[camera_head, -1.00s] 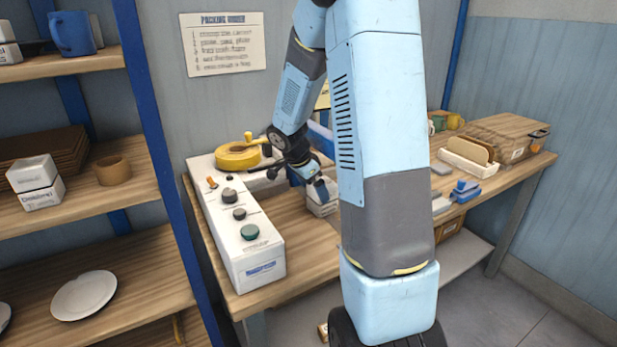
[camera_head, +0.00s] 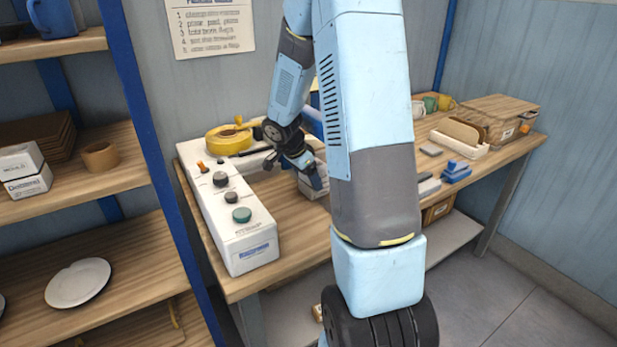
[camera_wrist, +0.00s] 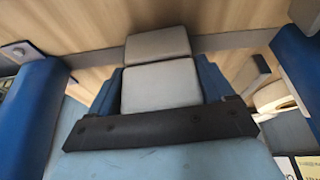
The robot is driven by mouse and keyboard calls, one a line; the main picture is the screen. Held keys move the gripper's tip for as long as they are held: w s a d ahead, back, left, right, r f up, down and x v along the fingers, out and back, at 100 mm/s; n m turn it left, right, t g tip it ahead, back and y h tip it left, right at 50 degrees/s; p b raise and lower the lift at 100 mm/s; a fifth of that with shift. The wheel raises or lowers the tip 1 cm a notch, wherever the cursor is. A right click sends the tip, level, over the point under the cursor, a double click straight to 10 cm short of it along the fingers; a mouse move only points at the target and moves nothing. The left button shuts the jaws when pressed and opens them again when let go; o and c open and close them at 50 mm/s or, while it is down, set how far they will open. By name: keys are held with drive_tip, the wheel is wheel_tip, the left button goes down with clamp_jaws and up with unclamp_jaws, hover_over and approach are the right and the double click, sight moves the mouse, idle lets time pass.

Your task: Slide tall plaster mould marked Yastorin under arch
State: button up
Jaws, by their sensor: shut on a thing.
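A pale grey-white block (camera_head: 309,187), likely the plaster mould, stands on the wooden bench right of the white console. My gripper (camera_head: 308,169) is at it, partly hidden by my own arm. In the wrist view my gripper's blue fingers (camera_wrist: 160,88) are shut on the pale block (camera_wrist: 160,84), one on each side. A second pale face (camera_wrist: 158,43) shows just beyond; I cannot tell whether it is the same block. No Yastorin marking is readable on it. I cannot make out a clear arch; my arm hides part of the bench.
The white console (camera_head: 236,225) with knobs and a yellow drum (camera_head: 228,139) stands left of the block. Blue blocks (camera_head: 456,171), a white rack (camera_head: 459,143) and a crate (camera_head: 500,118) are on the right. A shelf with a plate (camera_head: 78,282) and labelled white boxes (camera_head: 25,170) is at left.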

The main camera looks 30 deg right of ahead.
drive_tip(key=c, duration=0.8)
drive_tip(key=shift+o, duration=0.2)
drive_tip(key=shift+s+d, duration=0.45)
drive_tip(key=o, duration=1.4)
drive_tip(key=shift+r, duration=0.1)
